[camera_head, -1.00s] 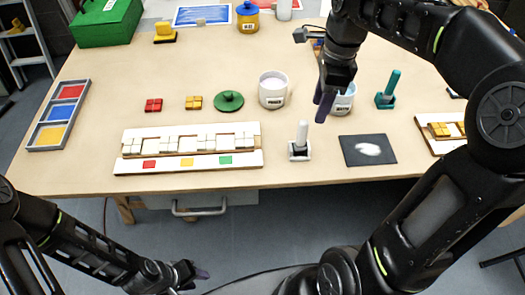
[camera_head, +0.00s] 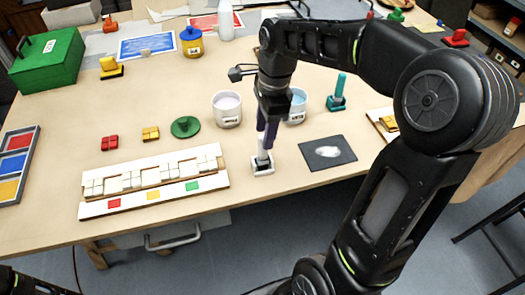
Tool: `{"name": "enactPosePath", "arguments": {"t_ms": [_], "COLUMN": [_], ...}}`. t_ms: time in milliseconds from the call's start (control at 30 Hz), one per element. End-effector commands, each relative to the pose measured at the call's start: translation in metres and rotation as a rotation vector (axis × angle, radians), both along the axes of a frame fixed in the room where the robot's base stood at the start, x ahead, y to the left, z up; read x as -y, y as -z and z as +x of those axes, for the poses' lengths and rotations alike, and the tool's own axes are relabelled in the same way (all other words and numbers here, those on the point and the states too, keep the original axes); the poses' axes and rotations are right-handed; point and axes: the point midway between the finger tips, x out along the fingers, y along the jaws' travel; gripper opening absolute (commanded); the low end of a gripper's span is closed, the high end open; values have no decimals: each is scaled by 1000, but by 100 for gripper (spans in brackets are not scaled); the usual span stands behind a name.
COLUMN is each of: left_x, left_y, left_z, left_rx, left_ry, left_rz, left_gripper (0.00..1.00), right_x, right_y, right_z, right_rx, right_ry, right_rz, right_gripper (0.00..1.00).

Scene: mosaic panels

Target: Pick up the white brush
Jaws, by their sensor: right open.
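The white brush (camera_head: 262,156) stands upright in a small white holder (camera_head: 262,169) near the front of the table. My right gripper (camera_head: 265,142) is open, pointing down, with its purple fingers at the upper part of the brush. The fingers hide the top of the brush, and I cannot tell whether they touch it. My left gripper is out of view; only a bit of that arm shows at the bottom left.
A dark panel with a white smear (camera_head: 327,152) lies just right of the holder. A white mosaic panel (camera_head: 150,197) lies to the left. Two cups, one with white (camera_head: 228,112) and one with blue (camera_head: 297,108), and a teal brush (camera_head: 340,88) stand behind.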

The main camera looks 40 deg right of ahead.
Motion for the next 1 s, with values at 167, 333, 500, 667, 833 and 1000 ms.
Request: {"name": "enactPosePath", "arguments": {"t_ms": [167,333,500,667,833,1000], "left_x": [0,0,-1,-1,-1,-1], "left_y": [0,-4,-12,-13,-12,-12], "left_z": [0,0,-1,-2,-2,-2], "left_rx": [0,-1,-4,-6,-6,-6], "left_ry": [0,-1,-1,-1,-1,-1], "left_rz": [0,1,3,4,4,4], "left_gripper": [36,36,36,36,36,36], "right_x": [0,-2,-7,-9,-9,-9], "right_y": [0,8,33,50,51,51], "right_z": [0,1,2,3,4,4], "right_rx": [1,-3,-5,-2,1,1], "right_ry": [1,0,-1,0,0,0], "right_rz": [0,0,1,1,0,0], "right_gripper": [45,45,45,45,45,45]}}
